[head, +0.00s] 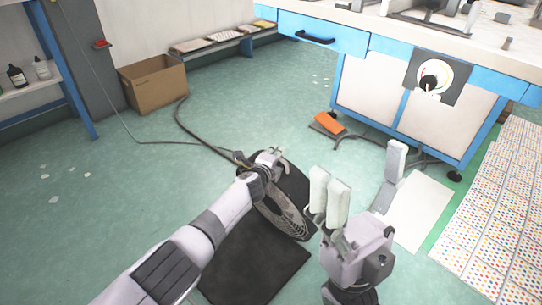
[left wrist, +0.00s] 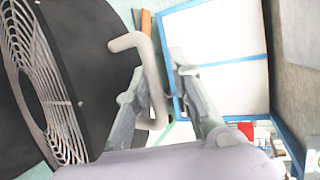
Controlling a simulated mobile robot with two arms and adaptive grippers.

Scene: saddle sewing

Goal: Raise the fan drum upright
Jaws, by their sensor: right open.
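The fan drum (head: 293,183) is dark with a round wire grille (head: 280,212) on its face. It stands on edge with some tilt, partly over a black mat (head: 255,265), and my left arm hides part of it. My left gripper (head: 269,158) is at the top of the drum. In the left wrist view the drum (left wrist: 85,60) fills the left side, and its bent grey handle (left wrist: 152,70) runs between the fingers of my left gripper (left wrist: 158,72), which look closed in on it. My right gripper (head: 362,180) is open and empty, right of the drum.
A blue workbench (head: 365,95) stands behind at the right, with an orange item (head: 328,124) on the floor before it. A hose (head: 190,130) runs across the floor from a cardboard box (head: 153,85). A pale sheet (head: 418,212) and patterned sheets (head: 500,210) lie at right.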

